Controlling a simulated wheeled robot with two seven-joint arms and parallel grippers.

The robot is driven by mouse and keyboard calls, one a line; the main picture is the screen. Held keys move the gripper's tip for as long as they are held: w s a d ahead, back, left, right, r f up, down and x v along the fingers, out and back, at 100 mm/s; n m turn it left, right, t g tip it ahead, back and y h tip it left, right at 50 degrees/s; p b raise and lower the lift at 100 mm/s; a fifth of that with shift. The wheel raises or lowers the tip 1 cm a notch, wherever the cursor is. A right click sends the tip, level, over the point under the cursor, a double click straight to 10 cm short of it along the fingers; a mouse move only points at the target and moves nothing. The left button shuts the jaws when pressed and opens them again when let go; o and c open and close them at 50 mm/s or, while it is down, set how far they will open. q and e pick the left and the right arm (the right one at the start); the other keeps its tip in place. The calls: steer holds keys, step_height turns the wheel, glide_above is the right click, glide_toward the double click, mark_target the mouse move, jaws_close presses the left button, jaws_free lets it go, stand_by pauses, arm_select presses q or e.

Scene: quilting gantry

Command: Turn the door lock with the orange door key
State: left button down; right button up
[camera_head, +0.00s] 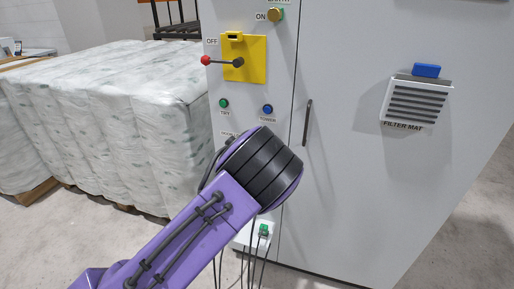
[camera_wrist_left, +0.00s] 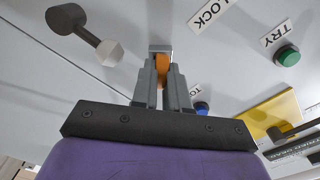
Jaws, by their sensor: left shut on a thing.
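In the left wrist view my left gripper (camera_wrist_left: 162,62) is shut on the orange door key (camera_wrist_left: 162,68). Only a small orange part shows between the grey fingers. The fingertips are right at a small silver door lock (camera_wrist_left: 160,48) on the grey cabinet face. The key's end meets the lock, but how deep it sits cannot be told. In the head view my purple left arm and its dark wrist hide the gripper, the key and the lock. A partly covered "DOOR L" label (camera_head: 228,134) shows beside the wrist. My right gripper is in neither view.
A yellow switch plate (camera_head: 257,56) with a red-knobbed lever (camera_head: 207,60) is above. A green TRY button (camera_head: 224,103) and a blue TOWER button (camera_head: 267,109) are close by. A black door handle (camera_head: 307,122) is to the right. Wrapped bales (camera_head: 110,120) stand left.

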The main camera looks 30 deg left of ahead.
arm_select(q)
steer(key=m+b, duration=0.1)
steer(key=m, duration=0.2)
steer(key=shift+m+b, duration=0.4)
steer(key=m+b, duration=0.1)
steer(key=m, duration=0.1)
steer(key=shift+d+f+m, duration=0.1)
steer(key=shift+d+m, duration=0.05)
steer(key=shift+m, duration=0.15)
steer(key=c, duration=1.5)
jaws_free()
steer(key=shift+m, duration=0.4)
steer(key=o, duration=0.4)
steer(key=shift+o, duration=0.2)
steer(key=shift+r, duration=0.2)
